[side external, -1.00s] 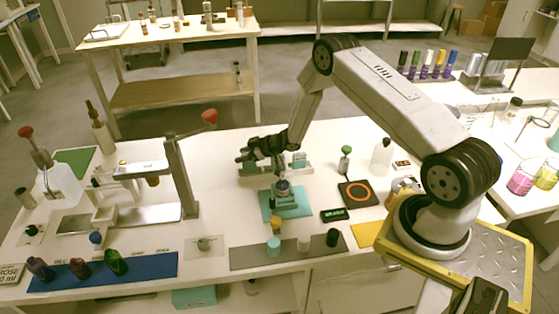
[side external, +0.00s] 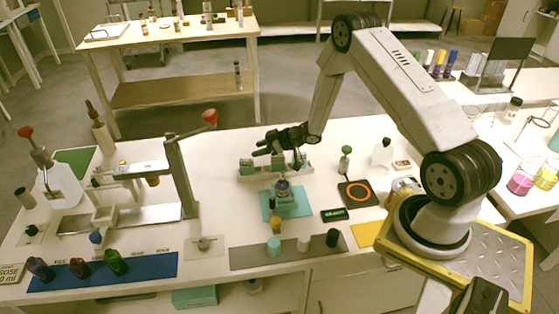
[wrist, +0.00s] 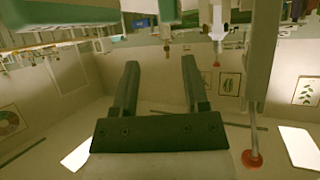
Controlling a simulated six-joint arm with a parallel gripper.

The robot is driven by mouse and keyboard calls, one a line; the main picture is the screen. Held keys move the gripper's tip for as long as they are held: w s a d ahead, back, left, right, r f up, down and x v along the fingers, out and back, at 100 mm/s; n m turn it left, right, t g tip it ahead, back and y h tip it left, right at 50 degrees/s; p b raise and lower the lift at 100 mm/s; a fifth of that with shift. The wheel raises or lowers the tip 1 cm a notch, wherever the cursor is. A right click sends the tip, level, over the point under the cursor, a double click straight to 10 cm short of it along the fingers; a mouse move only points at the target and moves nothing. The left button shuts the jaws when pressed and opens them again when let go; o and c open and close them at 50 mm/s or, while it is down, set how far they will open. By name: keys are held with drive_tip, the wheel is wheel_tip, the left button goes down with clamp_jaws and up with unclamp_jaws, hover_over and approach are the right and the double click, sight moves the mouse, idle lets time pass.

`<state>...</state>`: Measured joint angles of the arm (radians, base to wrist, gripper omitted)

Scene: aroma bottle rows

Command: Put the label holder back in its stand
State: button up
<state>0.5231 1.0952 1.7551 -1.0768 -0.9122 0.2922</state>
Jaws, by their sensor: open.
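A low pale stand (side external: 262,176) sits at mid-table with several small teal pieces (side external: 246,166) upright in it. They are too small to tell which is the label holder or to read any label. My gripper (side external: 262,143) is just above and behind the stand, fingers pointing left, apart from the teal pieces. In the wrist view my gripper (wrist: 160,65) has its fingers spread, with nothing held between them.
A teal base with a small jar (side external: 284,198) stands in front of the stand. A lever press (side external: 180,170) rises to the left. A black pad with an orange ring (side external: 358,193) and a green-topped bottle (side external: 346,160) are to the right. Bottles line the front mats.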

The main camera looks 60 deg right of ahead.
drive_tip(key=shift+v, duration=2.7)
drive_tip(key=shift+a+r, duration=0.1)
wheel_tip(320, 180, up, 5)
drive_tip(key=a+m+g+h, duration=0.1)
drive_tip(key=a+h, duration=0.2)
drive_tip(key=h, duration=0.1)
drive_tip(key=s+a+r+m+g, duration=0.1)
drive_tip(key=s+a+r+g, duration=0.2)
drive_tip(key=s+a, duration=0.4)
drive_tip(key=s+a+r+m+g, duration=0.2)
drive_tip(key=s+a+r+g, duration=0.2)
drive_tip(key=s, duration=0.7)
drive_tip(key=a+r, duration=0.1)
drive_tip(key=a, duration=0.1)
drive_tip(key=shift+s+a+g+h, duration=0.2)
drive_tip(key=shift+a+g+h, duration=0.1)
drive_tip(key=shift+a+h, duration=0.1)
